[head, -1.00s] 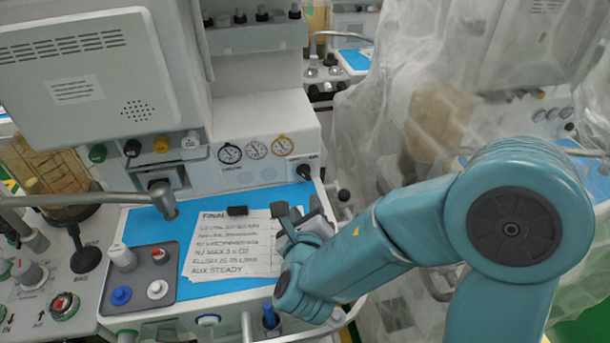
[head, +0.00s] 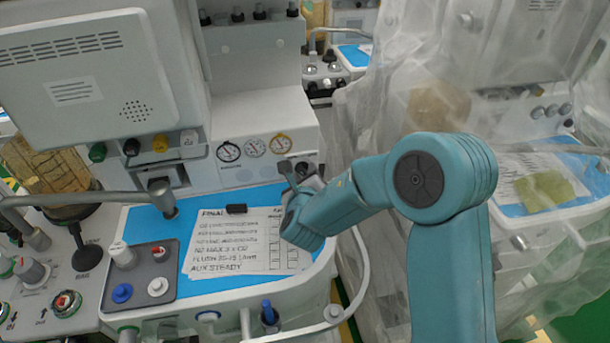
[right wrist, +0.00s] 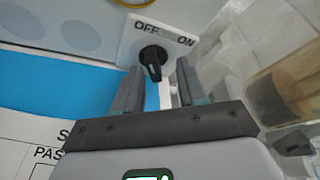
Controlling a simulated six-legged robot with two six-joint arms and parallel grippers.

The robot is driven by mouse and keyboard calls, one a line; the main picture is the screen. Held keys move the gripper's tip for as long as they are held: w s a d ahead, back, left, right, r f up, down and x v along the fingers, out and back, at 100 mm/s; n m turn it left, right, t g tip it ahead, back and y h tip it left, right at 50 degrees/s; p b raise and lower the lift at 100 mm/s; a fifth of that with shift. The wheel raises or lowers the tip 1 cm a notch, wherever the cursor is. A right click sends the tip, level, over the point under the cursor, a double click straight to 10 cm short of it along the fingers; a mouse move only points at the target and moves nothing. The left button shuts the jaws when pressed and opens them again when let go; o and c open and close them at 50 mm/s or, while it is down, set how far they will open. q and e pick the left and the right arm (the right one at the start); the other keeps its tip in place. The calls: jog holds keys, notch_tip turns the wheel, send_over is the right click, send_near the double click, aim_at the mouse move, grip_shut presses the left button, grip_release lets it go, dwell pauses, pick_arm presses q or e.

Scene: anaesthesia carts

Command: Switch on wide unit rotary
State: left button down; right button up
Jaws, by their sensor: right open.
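The rotary switch is a black knob (right wrist: 152,58) on a white panel (right wrist: 135,42) with OFF at its left and ON at its right. Its grip stands nearly upright in the right wrist view; I cannot tell which setting it is at. In the head view the switch is largely hidden behind my right gripper (head: 300,175), at the right end of the gauge panel. In the right wrist view my right gripper (right wrist: 160,80) is open, its fingers on either side of the knob's lower end in the picture. No contact shows. My left gripper is not in view.
A clear plastic drape (head: 390,120) hangs at the right over another cart.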

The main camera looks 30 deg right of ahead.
jog(key=shift+w+a+f, duration=0.35)
jog(key=shift+w+a, duration=0.1)
jog(key=shift+w, duration=0.2)
grip_shut()
jog(key=shift+s+d, duration=0.3)
jog(key=shift+a, duration=0.2)
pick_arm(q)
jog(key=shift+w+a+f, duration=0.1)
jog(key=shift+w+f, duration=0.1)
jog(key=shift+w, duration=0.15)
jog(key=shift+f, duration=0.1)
pick_arm(e)
jog(key=shift+d, duration=0.1)
